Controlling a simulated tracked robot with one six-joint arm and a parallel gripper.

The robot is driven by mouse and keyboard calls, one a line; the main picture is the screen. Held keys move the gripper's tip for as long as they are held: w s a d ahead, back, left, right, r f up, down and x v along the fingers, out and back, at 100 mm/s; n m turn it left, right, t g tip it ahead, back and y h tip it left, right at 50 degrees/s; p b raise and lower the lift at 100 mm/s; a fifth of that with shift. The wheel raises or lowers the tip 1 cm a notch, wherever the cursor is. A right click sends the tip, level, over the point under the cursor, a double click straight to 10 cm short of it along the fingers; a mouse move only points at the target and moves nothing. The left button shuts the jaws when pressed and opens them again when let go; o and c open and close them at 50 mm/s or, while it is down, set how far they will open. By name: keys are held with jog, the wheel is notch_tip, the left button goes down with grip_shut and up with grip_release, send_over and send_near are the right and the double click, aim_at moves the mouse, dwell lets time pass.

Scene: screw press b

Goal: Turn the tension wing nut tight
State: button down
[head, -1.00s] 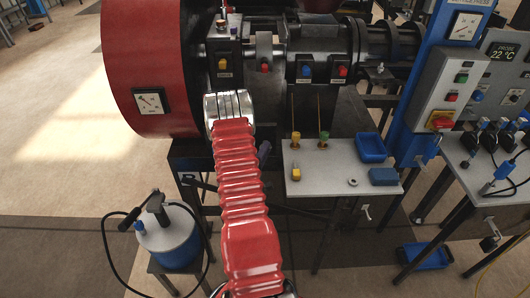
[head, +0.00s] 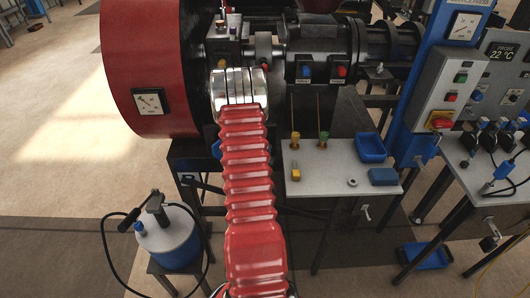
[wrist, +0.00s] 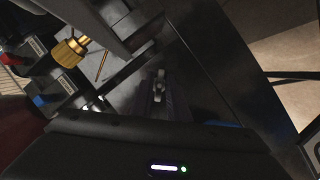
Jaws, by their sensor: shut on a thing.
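In the wrist view, a small pale metal piece, the tension wing nut (wrist: 159,82), shows between the dark fingers of my gripper (wrist: 158,98). The fingers are shut on it; the picture is dark there, and the exact contact of the fingertips is hard to see. In the head view, my red ribbed arm and silver wrist reach up to the front of the press, beside its big red wheel, and hide my gripper and the wing nut.
A brass knob (wrist: 70,48) stands close to my gripper at upper left. On the press front, labelled blue and red knobs (head: 306,71) sit to the right of my wrist. A small shelf (head: 325,181) holds blue trays (head: 371,147). A blue-and-grey canister (head: 168,240) stands at lower left.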

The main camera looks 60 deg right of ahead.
jog(key=shift+s+m, duration=0.2)
jog(key=shift+m, duration=0.2)
jog(key=c, duration=1.9)
grip_release()
jog(key=shift+w, duration=0.1)
jog(key=shift+o, duration=0.2)
jog(key=shift+a, duration=0.1)
jog(key=v, duration=1.3)
jog(key=shift+s+a+r, duration=0.15)
jog(key=shift+s+r, duration=0.05)
